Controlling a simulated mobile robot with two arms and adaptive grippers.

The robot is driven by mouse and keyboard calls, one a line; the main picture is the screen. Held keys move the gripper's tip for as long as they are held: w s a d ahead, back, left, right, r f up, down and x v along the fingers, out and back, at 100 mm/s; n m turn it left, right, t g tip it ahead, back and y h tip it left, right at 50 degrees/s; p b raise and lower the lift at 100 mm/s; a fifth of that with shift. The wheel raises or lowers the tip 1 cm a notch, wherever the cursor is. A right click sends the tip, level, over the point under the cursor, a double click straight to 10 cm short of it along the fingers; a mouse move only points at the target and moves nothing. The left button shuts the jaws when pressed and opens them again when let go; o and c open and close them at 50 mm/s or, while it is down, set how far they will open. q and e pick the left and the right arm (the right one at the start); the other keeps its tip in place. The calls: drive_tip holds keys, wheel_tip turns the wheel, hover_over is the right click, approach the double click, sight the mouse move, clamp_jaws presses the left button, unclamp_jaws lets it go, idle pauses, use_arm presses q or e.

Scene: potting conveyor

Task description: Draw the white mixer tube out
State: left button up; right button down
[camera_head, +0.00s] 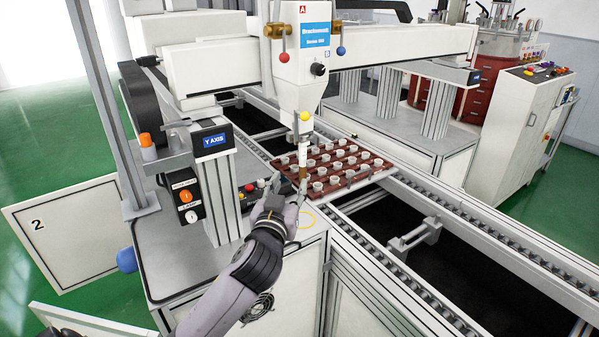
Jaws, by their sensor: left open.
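The white mixer tube (302,152) hangs upright below the white dispensing head (300,75), with a yellow piece near its top and a brownish section lower down. My left gripper (287,186) is open, reaching up from below with its fingers close to the lower end of the tube. I cannot tell whether the fingers touch the tube or stand in front of it. My right gripper is not in view.
A brown tray (350,182) with several small white round parts sits on the conveyor just behind and right of the tube. A Y AXIS post (216,185) and a button box (186,200) stand left of my arm.

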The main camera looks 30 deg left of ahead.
sight(302, 154)
use_arm(q)
drive_tip(key=p+x, duration=0.3)
drive_tip(key=x, duration=1.2)
drive_tip(key=shift+x, duration=0.95)
drive_tip(key=shift+f, duration=0.1)
clamp_jaws()
